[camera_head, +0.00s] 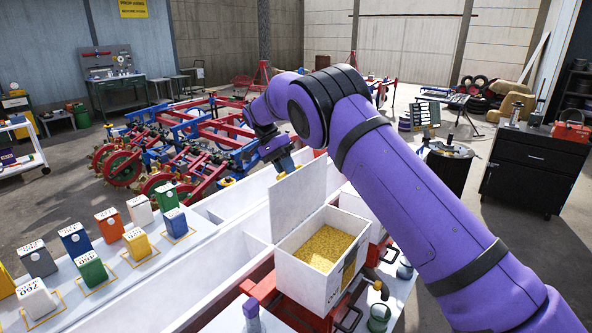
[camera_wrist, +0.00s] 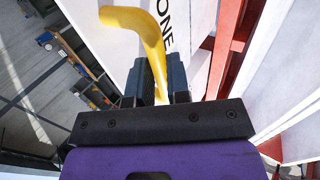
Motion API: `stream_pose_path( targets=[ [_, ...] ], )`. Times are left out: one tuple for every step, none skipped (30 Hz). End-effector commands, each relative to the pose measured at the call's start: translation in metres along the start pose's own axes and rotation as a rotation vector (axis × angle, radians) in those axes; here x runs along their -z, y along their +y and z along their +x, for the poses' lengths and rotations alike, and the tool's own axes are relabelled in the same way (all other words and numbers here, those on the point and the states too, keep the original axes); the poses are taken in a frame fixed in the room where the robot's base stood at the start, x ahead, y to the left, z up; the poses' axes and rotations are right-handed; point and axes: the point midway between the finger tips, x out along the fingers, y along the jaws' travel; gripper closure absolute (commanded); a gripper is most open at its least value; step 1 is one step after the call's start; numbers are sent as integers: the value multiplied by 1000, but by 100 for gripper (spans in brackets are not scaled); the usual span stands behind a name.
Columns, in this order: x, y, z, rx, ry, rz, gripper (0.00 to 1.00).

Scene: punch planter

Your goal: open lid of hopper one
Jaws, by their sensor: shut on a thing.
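Hopper one (camera_head: 310,277) is a white open-topped box with yellow grain-like filling. Its white lid (camera_head: 298,202) stands up steeply along the far left side of the box, so the opening is uncovered. My gripper (camera_head: 284,164) is at the lid's upper edge, on its far side; the fingertips are partly hidden in the head view. In the wrist view, my gripper (camera_wrist: 157,82) is shut on a curved yellow handle (camera_wrist: 150,42). The handle is beside a white panel lettered "ONE" (camera_wrist: 185,28).
A second white box (camera_head: 356,203) stands just behind the hopper, partly hidden by my arm. Several coloured, numbered containers (camera_head: 90,268) stand on the white bench to the left. A red and blue wheeled frame (camera_head: 185,145) fills the floor behind.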

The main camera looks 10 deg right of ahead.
Motion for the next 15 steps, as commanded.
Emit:
stream_pose_path(
  targets=[
    [-2,-8,6,-8,-6,-7,100],
    [-2,-10,5,-8,-6,-7,100],
    [-2,-13,4,-8,-6,-7,100],
    [-2,-15,4,-8,-6,-7,100],
    [-2,-16,4,-9,-6,-7,100],
    [-2,-18,4,-9,-7,-7,100],
    [-2,-19,3,-10,-7,-7,100],
    [-2,-20,3,-10,-7,-8,100],
    [-2,-21,3,-11,-7,-8,100],
    [-2,-22,3,-11,-7,-8,100],
    [-2,-22,3,-11,-7,-8,100],
    [-2,-23,3,-10,-7,-8,100],
    [-2,-23,3,-10,-7,-8,100],
    [-2,-24,3,-10,-7,-8,100],
    [-2,-24,3,-11,-7,-8,100]
  ],
)
